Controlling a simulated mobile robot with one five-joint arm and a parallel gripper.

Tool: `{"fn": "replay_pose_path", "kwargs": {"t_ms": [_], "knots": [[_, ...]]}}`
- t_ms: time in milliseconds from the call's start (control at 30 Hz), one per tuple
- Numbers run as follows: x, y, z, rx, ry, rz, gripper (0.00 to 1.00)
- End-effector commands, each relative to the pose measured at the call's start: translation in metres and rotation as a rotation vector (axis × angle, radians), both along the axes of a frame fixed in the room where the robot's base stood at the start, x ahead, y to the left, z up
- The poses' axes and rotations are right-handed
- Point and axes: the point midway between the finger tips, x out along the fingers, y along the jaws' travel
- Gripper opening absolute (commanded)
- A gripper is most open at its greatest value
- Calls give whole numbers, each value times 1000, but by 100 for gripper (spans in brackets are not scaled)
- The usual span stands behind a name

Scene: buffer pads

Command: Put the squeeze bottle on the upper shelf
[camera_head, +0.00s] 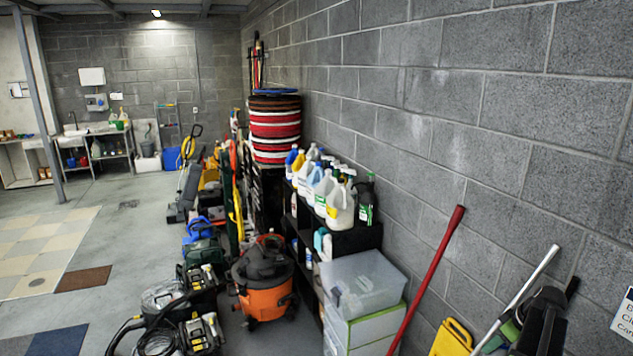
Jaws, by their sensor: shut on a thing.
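A black shelf unit (357,238) stands against the grey block wall right of the middle. Its top level carries several jugs and spray bottles, among them a white jug (341,204) and a dark spray bottle with a green label (366,203). A lower level holds a few more bottles, including a white and blue one (323,243). I cannot tell which bottle, if any, is the squeeze bottle. My gripper is not in view.
A clear bin (362,284) sits on white boxes in front of the shelf. An orange vacuum (264,285) and several floor machines (195,300) crowd its left side. A red pole (428,275) leans on the wall. Open floor (125,235) lies to the left.

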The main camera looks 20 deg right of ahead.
Motion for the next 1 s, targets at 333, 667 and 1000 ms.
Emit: {"fn": "replay_pose_path", "kwargs": {"t_ms": [333,667,1000], "knots": [[-1,-1,-82,0,-1,-2,0],[-2,-1,-148,0,-1,-3,0],[-2,-2,-122,0,-1,-3,0]]}}
